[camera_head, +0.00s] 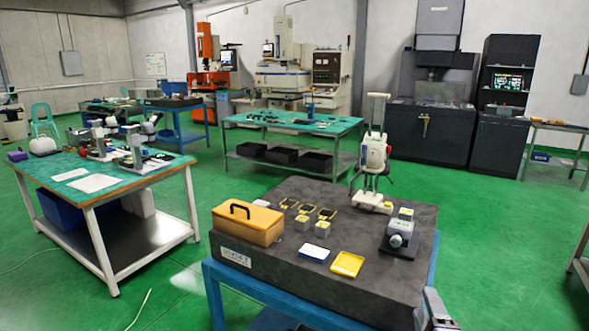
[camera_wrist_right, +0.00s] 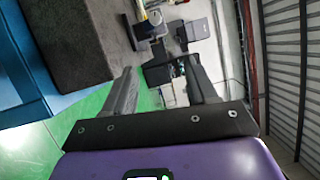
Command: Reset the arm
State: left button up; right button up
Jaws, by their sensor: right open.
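My right gripper (camera_head: 436,308) shows at the bottom edge of the head view, just off the front right corner of the dark granite table (camera_head: 300,262). In the right wrist view both fingers of this gripper (camera_wrist_right: 160,75) are apart with nothing between them. That view is turned on its side, with the table's dark block (camera_wrist_right: 75,40) at the upper left, away from the fingers. My left gripper is not in view.
On the granite table are an orange case (camera_head: 247,224), a yellow tray (camera_head: 347,264), a blue-white tray (camera_head: 314,253), small blocks (camera_head: 303,223), a grey device (camera_head: 398,240) and a white stand (camera_head: 375,160). Green floor (camera_head: 510,250) is clear on the right. A workbench (camera_head: 95,185) stands left.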

jog(key=a+f+n+g+y+p, duration=0.25)
jog(key=a+f+n+g, duration=0.2)
jog(key=f, duration=0.75)
jog(key=a+f+n+g+y+p, duration=0.1)
jog(key=a+f+n+g+p, duration=0.4)
jog(key=f, duration=0.7)
pick_arm(q)
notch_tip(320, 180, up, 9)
jog(key=p, duration=0.1)
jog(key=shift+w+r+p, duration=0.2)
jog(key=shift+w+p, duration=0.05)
jog(key=shift+p, duration=0.1)
pick_arm(e)
jog(key=s+a+f+n+g+y, duration=0.1)
jog(key=s+a+f+n+g, duration=0.2)
jog(key=s+f, duration=0.4)
jog(key=s+a+f+n+g+y, duration=0.2)
jog(key=s+a+f+n+g, duration=0.2)
jog(key=s+f, duration=0.4)
jog(key=s+n+g, duration=0.1)
jog(key=s, duration=0.3)
jog(key=shift+s+a, duration=0.25)
jog(key=shift+a, duration=0.05)
